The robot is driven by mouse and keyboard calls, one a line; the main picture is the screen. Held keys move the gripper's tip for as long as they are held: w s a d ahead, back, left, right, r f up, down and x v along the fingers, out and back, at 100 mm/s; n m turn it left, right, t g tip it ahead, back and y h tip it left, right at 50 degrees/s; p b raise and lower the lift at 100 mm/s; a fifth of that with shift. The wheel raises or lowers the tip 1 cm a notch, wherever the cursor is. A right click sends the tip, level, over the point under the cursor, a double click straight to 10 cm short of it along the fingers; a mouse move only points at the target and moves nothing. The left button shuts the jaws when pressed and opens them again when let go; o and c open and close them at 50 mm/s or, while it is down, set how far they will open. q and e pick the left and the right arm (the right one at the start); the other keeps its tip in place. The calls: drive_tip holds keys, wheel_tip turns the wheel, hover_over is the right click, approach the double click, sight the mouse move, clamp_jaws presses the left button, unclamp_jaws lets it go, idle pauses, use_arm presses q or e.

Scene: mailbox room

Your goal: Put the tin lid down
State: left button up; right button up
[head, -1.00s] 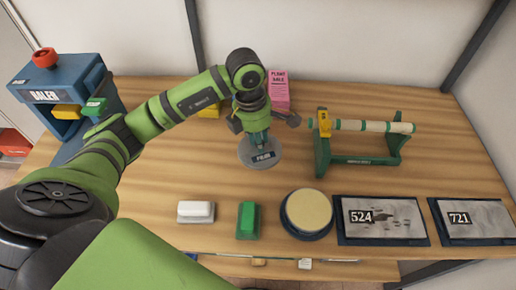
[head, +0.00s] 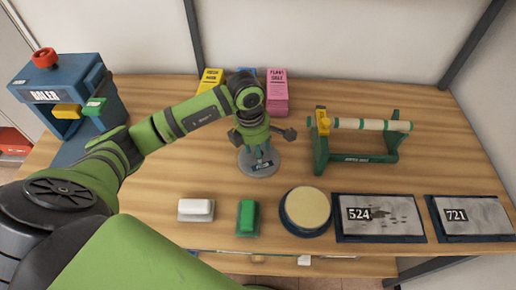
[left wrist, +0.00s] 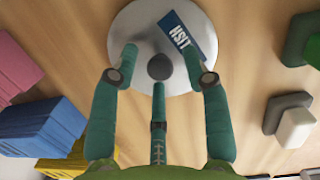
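The grey round tin lid (head: 246,168), with a dark knob and a blue label, appears to lie flat on the table. It also shows in the left wrist view (left wrist: 130,22), its dark knob (left wrist: 159,67) between the fingers. My left gripper (head: 262,158) points down over the lid. In the left wrist view its teal fingers (left wrist: 160,62) stand apart around the knob, with a visible gap on both sides. A round dark tin with a cream top (head: 306,207) stands to the right and nearer. My right gripper is out of view.
A white block (head: 196,208) and a green block (head: 247,217) lie in front. Plates 524 (head: 385,229) and 721 (head: 470,230) lie right. A green stand with a roller (head: 360,158) is right. Pink stacked cards (head: 278,95) stand behind; a blue baler (head: 40,115) stands left.

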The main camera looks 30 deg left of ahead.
sight(253, 158)
use_arm(q)
drive_tip(key=shift+r, duration=0.15)
wheel_tip(253, 158, up, 12)
drive_tip(key=s+a+b, duration=0.1)
drive_tip(key=b, duration=0.2)
drive_tip(key=shift+a, duration=0.1)
idle(0.5)
